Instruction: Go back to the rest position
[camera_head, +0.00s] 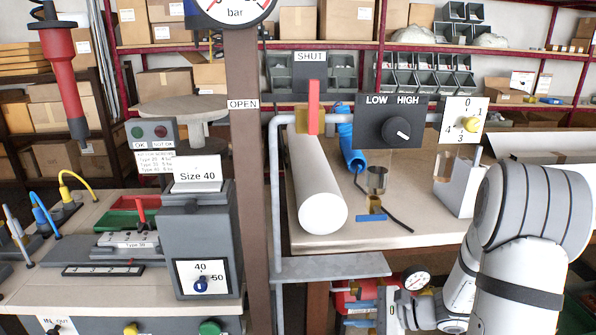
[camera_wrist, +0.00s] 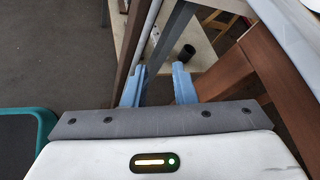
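My gripper shows in the wrist view (camera_wrist: 159,80), with its two blue fingers set apart. Nothing shows between the fingers, so it is open and empty. In the head view, my white and grey arm reaches down at the lower right. My gripper (camera_head: 354,314) points left there, low beside the front edge of the table and below its top. A red thing behind it is partly hidden.
A workbench (camera_head: 95,285) with a grey Size 40 machine (camera_head: 203,245) stands left. A brown post (camera_head: 250,170) and grey pipe (camera_head: 276,200) stand near my gripper. The table (camera_head: 420,215) bears a white roll (camera_head: 318,185). Brown beams (camera_wrist: 230,75) flank the fingers.

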